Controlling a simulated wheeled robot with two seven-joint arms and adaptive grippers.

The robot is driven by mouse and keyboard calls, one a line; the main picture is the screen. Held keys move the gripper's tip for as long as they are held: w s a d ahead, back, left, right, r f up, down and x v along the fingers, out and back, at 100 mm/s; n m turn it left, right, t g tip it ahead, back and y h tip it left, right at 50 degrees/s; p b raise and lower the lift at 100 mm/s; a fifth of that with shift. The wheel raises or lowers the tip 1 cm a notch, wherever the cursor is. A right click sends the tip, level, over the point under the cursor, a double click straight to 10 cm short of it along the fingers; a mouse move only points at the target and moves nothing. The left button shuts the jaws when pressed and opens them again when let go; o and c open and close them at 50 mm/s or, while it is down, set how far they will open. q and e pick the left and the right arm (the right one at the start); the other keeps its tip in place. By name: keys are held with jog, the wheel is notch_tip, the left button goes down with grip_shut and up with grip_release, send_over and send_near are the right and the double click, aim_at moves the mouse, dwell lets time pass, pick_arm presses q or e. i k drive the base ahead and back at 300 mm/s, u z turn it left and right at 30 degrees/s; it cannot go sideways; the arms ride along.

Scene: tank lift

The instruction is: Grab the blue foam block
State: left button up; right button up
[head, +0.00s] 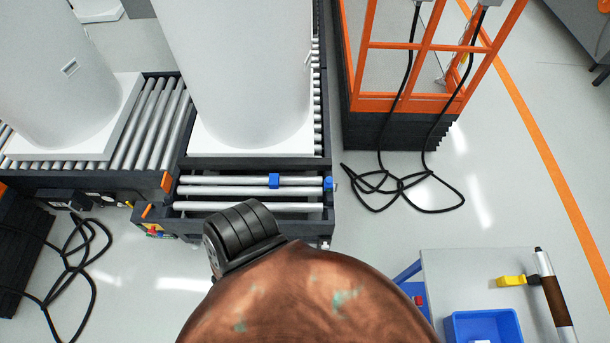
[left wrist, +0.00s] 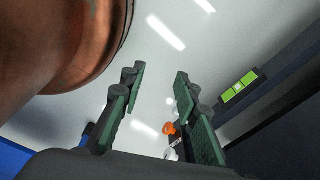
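No clear foam block shows. A small blue piece (head: 274,181) sits on the front rollers in the head view, and another blue piece (head: 328,184) is at their right end. I cannot tell whether either is foam. In the left wrist view my left gripper (left wrist: 157,80) is open with nothing between its fingers, and shiny floor shows beyond them. A large copper vessel (head: 310,300) fills the bottom middle of the head view. It also shows close by at the left of the left wrist view (left wrist: 70,45). My right gripper is not in view.
White tanks (head: 235,75) stand on the roller conveyor (head: 150,125). An orange-framed cage (head: 430,105) with black cables (head: 400,185) is at the right. A grey table (head: 455,275) holds a blue tray (head: 460,330), a yellow item (head: 510,281) and a brown-and-white rod (head: 554,300).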

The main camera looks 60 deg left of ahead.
aim_at(273, 178)
jog(key=z, duration=0.05)
jog(key=i, duration=0.05)
jog(key=u, duration=1.5)
